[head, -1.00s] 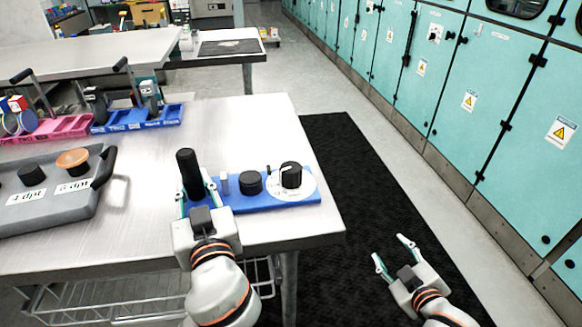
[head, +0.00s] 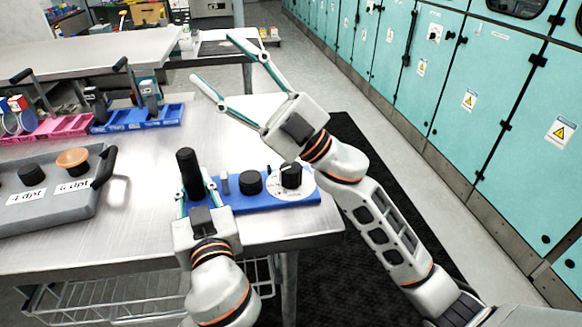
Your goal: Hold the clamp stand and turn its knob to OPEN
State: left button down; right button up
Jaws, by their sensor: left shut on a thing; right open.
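The clamp stand is a blue base (head: 240,205) on the metal table, with a black upright handle (head: 188,172) at its left end. A black cap (head: 250,183) sits in its middle. A black knob (head: 291,177) stands on a white round dial (head: 306,187) at its right end; the dial's lettering is too small to read. My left gripper (head: 194,190) is shut on the black handle. My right gripper (head: 218,62) is open and empty, its fingers spread above the table, beyond the stand and pointing to the upper left.
A grey case (head: 60,205) with labelled knobs stands at the left. Pink (head: 60,128) and blue (head: 140,118) trays lie behind it. The metal table (head: 150,262) is bare in front of the stand. Teal cabinets (head: 480,110) line the right side.

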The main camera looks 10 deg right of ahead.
jog(key=s+a+n+g+h, duration=0.4)
jog(key=s+a+n+g, duration=0.55)
jog(key=a+g, duration=0.4)
jog(key=m+t+h, duration=0.4)
jog(key=m+h, duration=0.2)
jog(key=h, duration=1.5)
send_near(291, 167)
notch_tip(291, 167, down, 10)
jog(key=shift+d+f, duration=0.15)
jog(key=shift+f, duration=0.05)
